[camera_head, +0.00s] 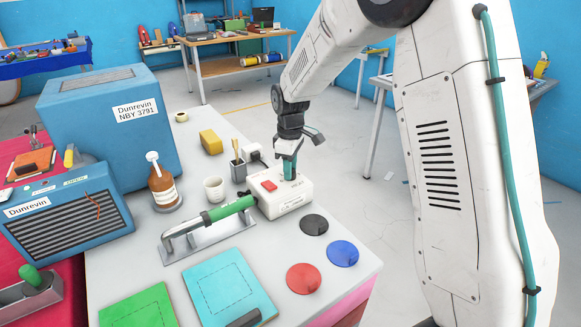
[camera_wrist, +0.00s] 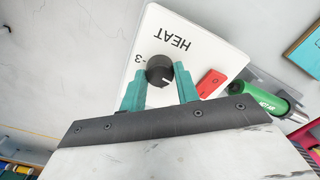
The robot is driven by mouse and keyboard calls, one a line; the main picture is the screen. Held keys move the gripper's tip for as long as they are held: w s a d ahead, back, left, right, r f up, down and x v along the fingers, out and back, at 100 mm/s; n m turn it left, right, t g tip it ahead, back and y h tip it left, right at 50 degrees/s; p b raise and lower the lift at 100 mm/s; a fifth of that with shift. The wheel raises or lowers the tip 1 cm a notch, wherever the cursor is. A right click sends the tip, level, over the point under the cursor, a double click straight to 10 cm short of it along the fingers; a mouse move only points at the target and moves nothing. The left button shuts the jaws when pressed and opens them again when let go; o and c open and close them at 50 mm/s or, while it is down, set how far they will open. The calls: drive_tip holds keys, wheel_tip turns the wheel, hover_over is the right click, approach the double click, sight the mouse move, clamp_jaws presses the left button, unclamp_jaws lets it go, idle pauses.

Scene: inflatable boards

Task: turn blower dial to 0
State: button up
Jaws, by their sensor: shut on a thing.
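The blower box (camera_head: 281,192) is a white unit on the pale bench, with a red switch (camera_head: 269,185) on top. In the wrist view its white top (camera_wrist: 185,32) carries the word HEAT and a "-3" mark. The black round dial (camera_wrist: 160,70) has a white pointer line and sits between my two teal fingers. My gripper (camera_wrist: 160,88) is shut on the dial, coming down from above. In the head view my gripper (camera_head: 289,165) covers the dial. A 0 mark is not visible.
A green-handled hot-air tool (camera_head: 230,208) lies on a metal stand left of the box. A grey pen cup (camera_head: 238,171), white cup (camera_head: 214,189) and brown bottle (camera_head: 162,186) stand nearby. Black, blue and red discs (camera_head: 303,278) lie in front.

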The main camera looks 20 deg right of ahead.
drive_tip(key=shift+w+r+n, duration=0.1)
drive_tip(key=shift+n, duration=0.6)
drive_tip(key=o, duration=1)
wheel_tip(320, 180, up, 8)
drive_tip(key=shift+f, duration=0.1)
